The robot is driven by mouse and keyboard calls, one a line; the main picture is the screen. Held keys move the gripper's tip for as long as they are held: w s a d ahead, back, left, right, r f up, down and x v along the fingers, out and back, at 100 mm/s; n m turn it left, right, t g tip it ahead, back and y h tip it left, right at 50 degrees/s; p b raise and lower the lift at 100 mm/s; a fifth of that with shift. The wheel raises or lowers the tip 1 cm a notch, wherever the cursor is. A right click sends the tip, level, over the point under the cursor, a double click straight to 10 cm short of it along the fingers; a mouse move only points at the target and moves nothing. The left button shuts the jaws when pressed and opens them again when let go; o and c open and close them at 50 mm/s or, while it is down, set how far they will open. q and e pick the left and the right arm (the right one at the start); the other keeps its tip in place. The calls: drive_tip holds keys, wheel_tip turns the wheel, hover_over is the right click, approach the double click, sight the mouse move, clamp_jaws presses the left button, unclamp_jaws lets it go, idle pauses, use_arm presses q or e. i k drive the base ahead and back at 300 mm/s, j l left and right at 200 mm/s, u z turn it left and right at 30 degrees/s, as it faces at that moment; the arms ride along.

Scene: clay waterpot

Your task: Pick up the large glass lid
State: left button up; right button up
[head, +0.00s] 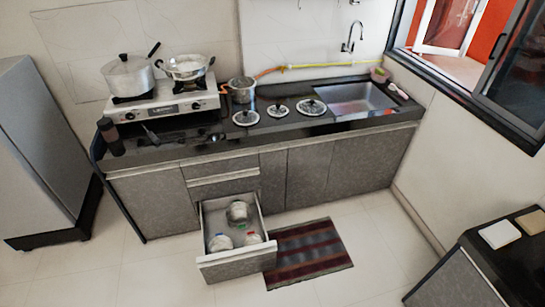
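Three round lids with dark knobs lie in a row on the dark counter (220,140), between the stove and the sink. The right one looks the widest and appears to be the large glass lid (304,110). The middle lid (270,111) looks smallest, and the left lid (239,121) is in between. All lie flat with nothing on them. Neither of my grippers is in view.
A stove (165,108) holds a lidded pot (128,82) and a pan (185,71). A small pot (242,94) stands behind the lids; a sink (357,97) is at right. An open drawer (238,265) juts out below, beside a striped mat (310,258).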

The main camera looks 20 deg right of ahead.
sight(312, 107)
drive_tip(key=i+l, duration=0.2)
drive_tip(key=l, duration=0.15)
drive_tip(key=i+l, duration=0.2)
drive_tip(key=l, duration=0.15)
drive_tip(key=i+l, duration=0.15)
drive_tip(key=l, duration=0.25)
drive_tip(key=i+l, duration=0.2)
drive_tip(key=l, duration=0.15)
